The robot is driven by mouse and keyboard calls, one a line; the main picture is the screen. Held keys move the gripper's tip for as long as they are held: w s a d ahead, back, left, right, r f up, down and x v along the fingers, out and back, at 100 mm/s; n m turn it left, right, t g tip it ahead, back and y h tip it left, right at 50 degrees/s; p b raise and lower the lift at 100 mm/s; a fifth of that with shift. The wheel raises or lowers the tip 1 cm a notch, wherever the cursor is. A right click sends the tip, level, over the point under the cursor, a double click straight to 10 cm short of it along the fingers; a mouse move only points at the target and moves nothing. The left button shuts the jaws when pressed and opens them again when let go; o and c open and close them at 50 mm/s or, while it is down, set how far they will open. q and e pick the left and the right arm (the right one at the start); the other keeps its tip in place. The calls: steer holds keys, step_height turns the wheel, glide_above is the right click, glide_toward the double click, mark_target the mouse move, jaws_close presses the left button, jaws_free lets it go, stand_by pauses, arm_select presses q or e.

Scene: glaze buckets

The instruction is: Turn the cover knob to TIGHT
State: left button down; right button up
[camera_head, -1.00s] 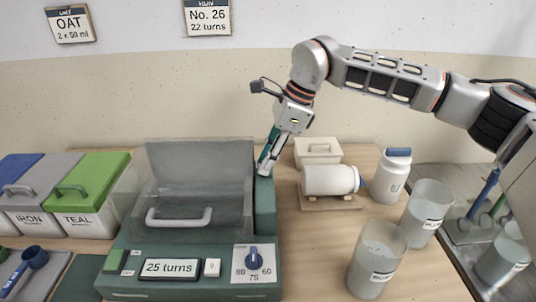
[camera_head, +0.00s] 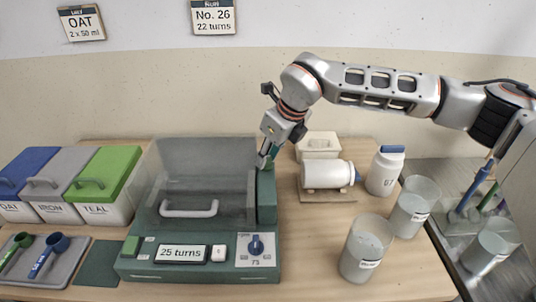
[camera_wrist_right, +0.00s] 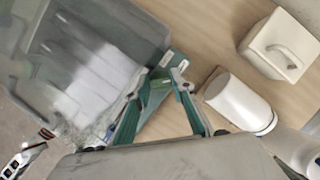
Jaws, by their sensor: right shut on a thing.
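The green machine (camera_head: 130,262) has a clear cover (camera_head: 200,165) with a pale handle (camera_head: 190,208) at its front. A green post (camera_head: 267,198) stands at the cover's right side. My right gripper (camera_head: 265,158) is at the top of this post, coming down from above. In the right wrist view its two fingers (camera_wrist_right: 160,85) are shut on a green part, the cover knob (camera_wrist_right: 157,92), mostly hidden between them. Two small pale labels (camera_wrist_right: 167,58) sit beside it, too small to read, so the knob's setting cannot be told. My left gripper is not in view.
A white jar lying on a wooden stand (camera_head: 325,195), a white box (camera_head: 318,145) and a blue-capped bottle (camera_head: 385,172) are right of the machine. Two clear beakers (camera_head: 366,245) stand nearer the front. Lidded bins (camera_head: 110,175) are at left.

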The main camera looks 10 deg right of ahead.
mark_target(274, 172)
steer(key=shift+m, duration=0.3)
steer(key=o, duration=1.1)
steer(key=v, duration=0.8)
